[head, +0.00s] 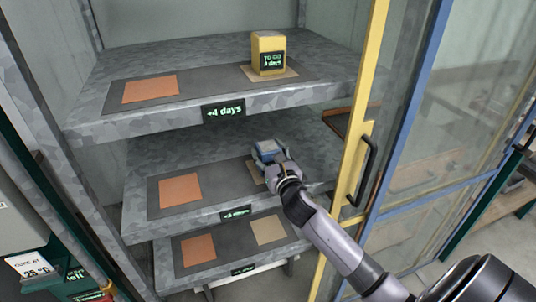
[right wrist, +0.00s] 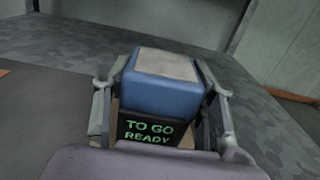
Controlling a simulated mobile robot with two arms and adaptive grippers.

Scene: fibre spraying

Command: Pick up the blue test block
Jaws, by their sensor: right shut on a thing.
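The blue test block (right wrist: 160,95) has a pale grey top and a dark label reading "TO GO READY". In the right wrist view it sits between the two fingers of my right gripper (right wrist: 162,118), which is shut on it. In the head view the block (head: 267,147) is at the middle shelf, over the tan square, with my right gripper (head: 271,160) at its front. The gripper hides much of the tan square, and I cannot tell whether the block touches the shelf. My left gripper is not in view.
A yellow block (head: 268,54) stands on the top shelf (head: 200,60), close above. Orange squares (head: 180,190) lie on the left of each shelf. A yellow-framed glass door (head: 360,130) with a dark handle (head: 368,170) stands open at the right, beside my right arm.

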